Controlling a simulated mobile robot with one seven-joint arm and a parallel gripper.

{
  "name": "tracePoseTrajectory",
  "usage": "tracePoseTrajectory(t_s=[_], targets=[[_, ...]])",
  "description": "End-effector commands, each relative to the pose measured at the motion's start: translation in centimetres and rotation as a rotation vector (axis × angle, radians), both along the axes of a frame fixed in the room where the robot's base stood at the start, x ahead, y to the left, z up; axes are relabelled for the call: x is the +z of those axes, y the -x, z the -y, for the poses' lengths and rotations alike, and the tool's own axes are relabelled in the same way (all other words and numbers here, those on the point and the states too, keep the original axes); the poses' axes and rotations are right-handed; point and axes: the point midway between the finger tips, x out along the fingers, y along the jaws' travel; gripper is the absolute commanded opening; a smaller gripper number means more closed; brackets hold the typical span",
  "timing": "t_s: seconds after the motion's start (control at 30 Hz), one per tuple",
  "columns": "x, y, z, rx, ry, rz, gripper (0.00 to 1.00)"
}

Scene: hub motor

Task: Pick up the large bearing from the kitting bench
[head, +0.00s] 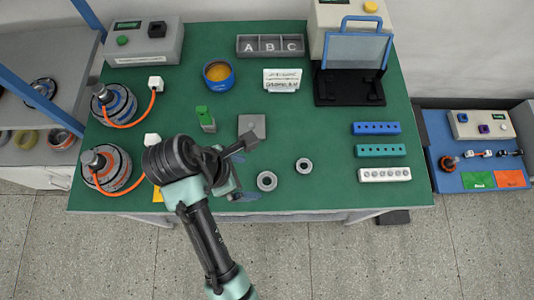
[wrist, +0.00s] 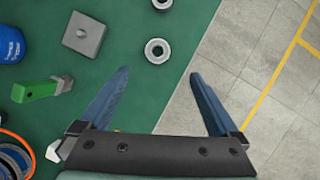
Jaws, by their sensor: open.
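Two grey ring-shaped bearings lie flat on the green bench. The larger-looking bearing (head: 267,181) is near the front edge; it also shows in the wrist view (wrist: 157,50), just beyond the gap between my fingertips. The smaller-looking bearing (head: 304,166) lies to its right and is cut off at the top of the wrist view (wrist: 162,5). My gripper (wrist: 161,74) is open and empty, with blue fingers apart. In the head view my gripper (head: 238,188) is partly hidden by my wrist, left of the larger-looking bearing and not visibly touching it.
A grey square block (head: 252,126) and a green-topped part (head: 206,119) lie behind my gripper. Two wheel hubs with orange cables are at the left. Blue, teal and white strips (head: 384,175) are at the right. The bench centre is fairly clear.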

Motion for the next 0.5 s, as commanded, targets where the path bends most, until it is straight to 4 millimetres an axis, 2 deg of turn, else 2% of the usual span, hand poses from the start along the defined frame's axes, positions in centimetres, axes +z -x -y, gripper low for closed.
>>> tracePoseTrajectory(t_s=[0.07,0.3,0.5], targets=[[-0.6,0.3,0.3,0.007,0.008,-0.020,0.97],[-4.9,-0.3,1.8,0.006,0.007,-0.022,0.97],[-7.0,-0.8,2.6,0.006,0.005,-0.016,0.97]])
